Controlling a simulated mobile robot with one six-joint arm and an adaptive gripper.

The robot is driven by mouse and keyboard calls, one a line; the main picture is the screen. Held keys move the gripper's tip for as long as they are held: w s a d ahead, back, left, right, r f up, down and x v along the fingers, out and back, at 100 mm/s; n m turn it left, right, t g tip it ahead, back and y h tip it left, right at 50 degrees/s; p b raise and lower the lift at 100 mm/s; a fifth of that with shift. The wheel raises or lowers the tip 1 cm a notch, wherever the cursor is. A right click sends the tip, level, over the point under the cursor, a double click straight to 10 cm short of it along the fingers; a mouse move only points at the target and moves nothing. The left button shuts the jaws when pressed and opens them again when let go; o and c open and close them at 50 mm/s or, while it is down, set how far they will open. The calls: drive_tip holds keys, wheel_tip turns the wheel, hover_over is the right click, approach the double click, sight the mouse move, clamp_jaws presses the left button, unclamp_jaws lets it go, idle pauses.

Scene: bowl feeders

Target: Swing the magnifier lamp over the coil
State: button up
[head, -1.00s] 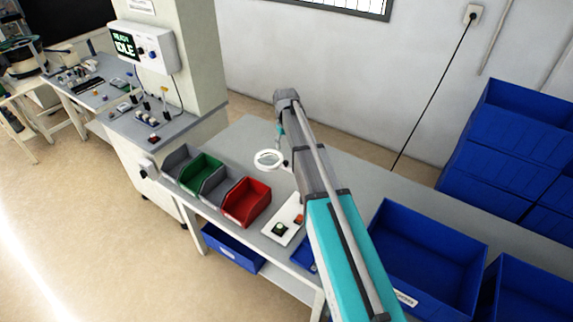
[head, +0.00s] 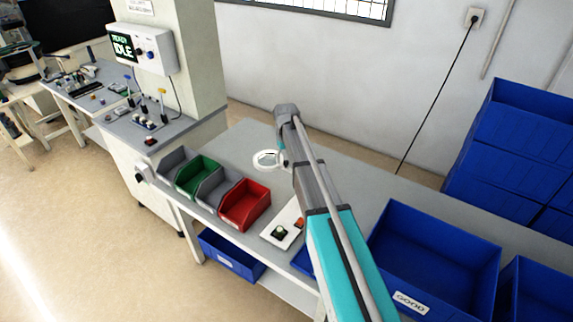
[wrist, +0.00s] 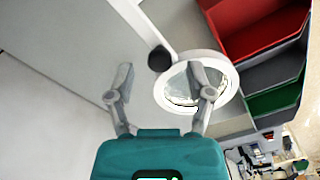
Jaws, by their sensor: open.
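The magnifier lamp (head: 263,153) shows as a white ring with a clear lens over the grey bench. In the wrist view its ring (wrist: 231,78) fills the upper middle, and a dark round knob (wrist: 159,59) sits at its left edge on a white arm. My gripper (wrist: 159,66) is open, with its fingertips on either side of the knob as seen; I cannot tell whether they touch it. The right finger overlaps the ring in the picture. In the head view my gripper (head: 283,158) is small beside the ring. I cannot make out the coil.
Grey, green and red bins (head: 245,204) line the bench's front edge. A white panel (head: 284,224) with green and red parts lies right of them. Blue crates (head: 435,250) stand to the right. A control box (head: 142,48) reading IDLE is at upper left.

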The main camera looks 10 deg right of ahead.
drive_tip(key=shift+f+b, duration=0.3)
drive_tip(key=shift+f, duration=0.2)
clamp_jaws()
drive_tip(key=shift+d, duration=0.1)
